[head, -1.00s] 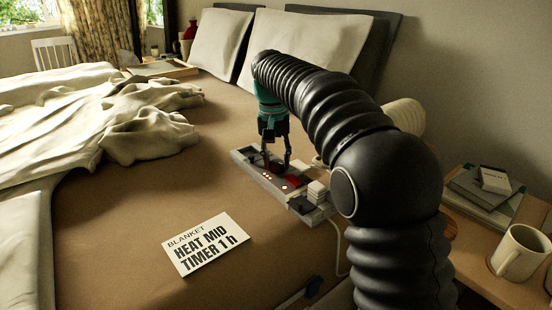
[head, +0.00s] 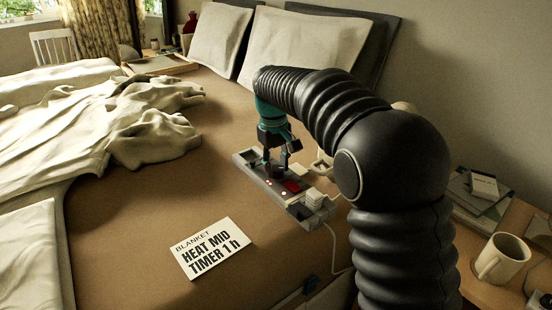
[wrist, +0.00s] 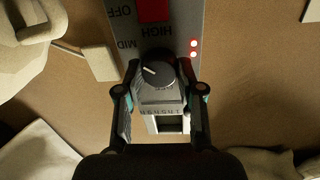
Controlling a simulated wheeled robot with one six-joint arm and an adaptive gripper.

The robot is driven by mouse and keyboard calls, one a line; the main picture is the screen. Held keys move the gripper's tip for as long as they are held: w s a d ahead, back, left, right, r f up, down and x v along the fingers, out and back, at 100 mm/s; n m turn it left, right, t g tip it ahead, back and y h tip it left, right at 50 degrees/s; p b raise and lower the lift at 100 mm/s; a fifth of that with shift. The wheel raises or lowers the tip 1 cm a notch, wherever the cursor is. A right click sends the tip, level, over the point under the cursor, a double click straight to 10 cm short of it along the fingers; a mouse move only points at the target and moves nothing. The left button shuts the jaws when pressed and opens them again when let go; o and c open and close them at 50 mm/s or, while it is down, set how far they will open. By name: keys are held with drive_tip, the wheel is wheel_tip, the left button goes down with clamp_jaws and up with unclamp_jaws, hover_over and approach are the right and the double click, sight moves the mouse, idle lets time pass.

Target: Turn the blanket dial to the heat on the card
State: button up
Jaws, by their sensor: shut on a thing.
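The blanket control (head: 246,160) is a long grey unit lying on the bed. Its round dark dial (wrist: 157,75) has a white pointer line aimed left and slightly up in the wrist view. MID and HIGH are printed above it, with OFF farther up; I cannot tell which setting the line meets. My gripper (head: 275,167) is down at the control; in the wrist view my gripper (wrist: 158,82) is shut on the dial, one finger on each side. The white card (head: 212,248) reads BLANKET, HEAT MID, TIMER 1 h.
Red lights (wrist: 193,49) glow beside the dial. A red part (wrist: 153,10) sits farther along the control. A pale cable (head: 333,245) runs off the bed's right side. A bedside table with a mug (head: 500,258) stands right. Crumpled bedding (head: 150,130) lies left.

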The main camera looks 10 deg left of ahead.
sight(274, 169)
drive_tip(key=shift+n+p, duration=0.3)
drive_tip(key=shift+n, duration=0.3)
drive_tip(key=o, duration=1.1)
drive_tip(key=shift+o, duration=0.2)
wheel_tip(274, 169, up, 12)
drive_tip(key=shift+s+a, duration=0.25)
